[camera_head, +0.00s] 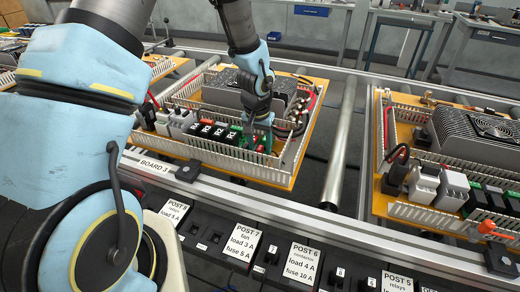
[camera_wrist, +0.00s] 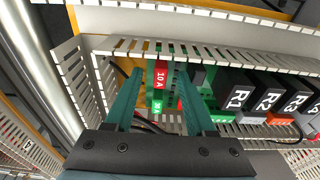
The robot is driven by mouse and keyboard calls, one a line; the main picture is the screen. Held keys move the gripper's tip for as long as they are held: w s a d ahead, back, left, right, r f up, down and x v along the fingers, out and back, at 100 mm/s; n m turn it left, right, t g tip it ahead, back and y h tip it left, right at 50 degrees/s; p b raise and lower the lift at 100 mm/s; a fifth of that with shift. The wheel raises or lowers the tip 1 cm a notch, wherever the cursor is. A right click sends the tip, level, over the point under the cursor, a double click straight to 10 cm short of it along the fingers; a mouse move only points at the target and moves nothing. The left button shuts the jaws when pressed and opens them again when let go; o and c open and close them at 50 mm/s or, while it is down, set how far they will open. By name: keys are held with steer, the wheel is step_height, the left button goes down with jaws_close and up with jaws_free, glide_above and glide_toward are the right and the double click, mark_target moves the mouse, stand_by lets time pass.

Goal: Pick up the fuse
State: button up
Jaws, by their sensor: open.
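A red fuse marked "10 A" (camera_wrist: 161,75) stands in a green holder, upright in the wrist view. Below it in that view is a green piece with a label that looks like "30 A" (camera_wrist: 157,103). My gripper (camera_wrist: 160,78) is open, with its two teal fingers on either side of the red fuse and a gap showing on both sides. In the head view my gripper (camera_head: 257,138) points down into the board at its front right part.
Slotted duct walls (camera_wrist: 225,50) run close around the gripper. Black relays (camera_wrist: 240,98) marked R1, R2 and R3 stand to the right in the wrist view. A second board (camera_head: 377,170) lies to the right, past a roller (camera_head: 341,140). Labelled posts (camera_head: 240,242) line the front.

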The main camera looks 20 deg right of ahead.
steer(key=shift+f, duration=0.1)
jaws_close()
stand_by(0.4)
